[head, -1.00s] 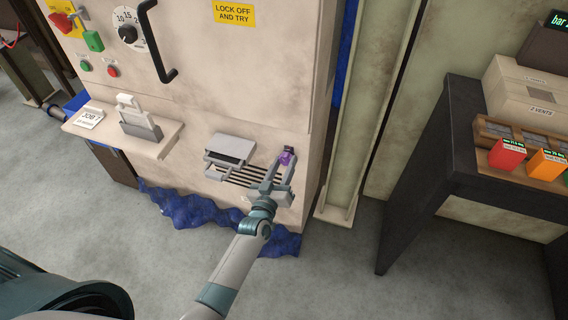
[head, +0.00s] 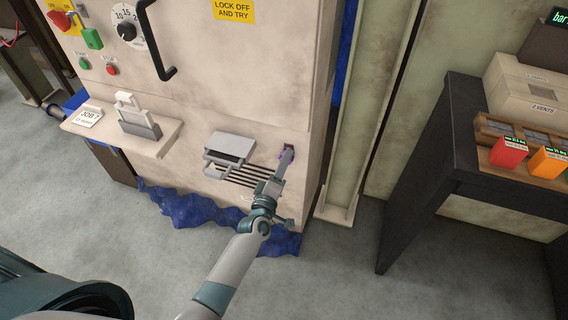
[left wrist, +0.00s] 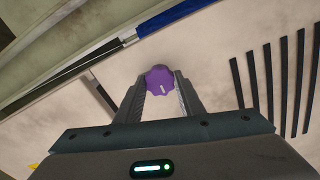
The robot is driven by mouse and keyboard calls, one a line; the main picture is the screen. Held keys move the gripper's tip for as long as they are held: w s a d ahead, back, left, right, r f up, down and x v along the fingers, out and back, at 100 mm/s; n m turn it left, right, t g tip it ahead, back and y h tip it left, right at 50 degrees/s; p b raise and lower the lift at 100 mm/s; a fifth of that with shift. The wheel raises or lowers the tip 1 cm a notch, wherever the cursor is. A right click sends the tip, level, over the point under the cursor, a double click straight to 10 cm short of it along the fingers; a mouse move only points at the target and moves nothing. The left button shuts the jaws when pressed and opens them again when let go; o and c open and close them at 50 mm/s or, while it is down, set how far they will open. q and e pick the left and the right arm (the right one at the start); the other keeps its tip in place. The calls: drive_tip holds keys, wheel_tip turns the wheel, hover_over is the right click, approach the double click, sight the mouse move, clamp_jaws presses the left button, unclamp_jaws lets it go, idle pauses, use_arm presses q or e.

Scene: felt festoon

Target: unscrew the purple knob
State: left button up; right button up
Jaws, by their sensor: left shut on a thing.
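The purple knob (left wrist: 159,79) is a lobed knob with a small white mark on its face. It sits low on the front of the beige cabinet (head: 225,100), right of the black vent slots. My left gripper (head: 287,154) is shut on the knob, with one finger on each side of it, as the left wrist view shows. In the head view the fingers are seen nearly edge-on and hide most of the knob. I cannot tell how far the knob is screwed in. My right gripper is not in view.
A grey box-like fitting (head: 229,147) juts out left of the knob. Blue crumpled cloth (head: 195,209) lies along the cabinet's foot. A dark table (head: 450,150) stands at the right; the floor between is clear.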

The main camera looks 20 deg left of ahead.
use_arm(q)
drive_tip(key=shift+f+n, duration=0.1)
drive_tip(key=shift+n, duration=0.6)
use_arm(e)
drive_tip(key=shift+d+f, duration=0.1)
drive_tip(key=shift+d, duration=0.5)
use_arm(q)
drive_tip(key=o, duration=1.1)
drive_tip(key=shift+c, duration=0.2)
drive_tip(key=shift+s, duration=0.1)
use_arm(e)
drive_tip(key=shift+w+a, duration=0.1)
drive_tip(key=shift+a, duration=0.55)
use_arm(q)
drive_tip(key=s+b, duration=0.1)
drive_tip(key=s, duration=1.6)
drive_tip(key=shift+a+b, duration=0.3)
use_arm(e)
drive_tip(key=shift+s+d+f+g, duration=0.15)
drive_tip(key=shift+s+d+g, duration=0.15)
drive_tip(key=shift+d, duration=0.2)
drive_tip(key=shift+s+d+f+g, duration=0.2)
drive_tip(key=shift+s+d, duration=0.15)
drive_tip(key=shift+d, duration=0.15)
use_arm(q)
drive_tip(key=shift+s, duration=0.1)
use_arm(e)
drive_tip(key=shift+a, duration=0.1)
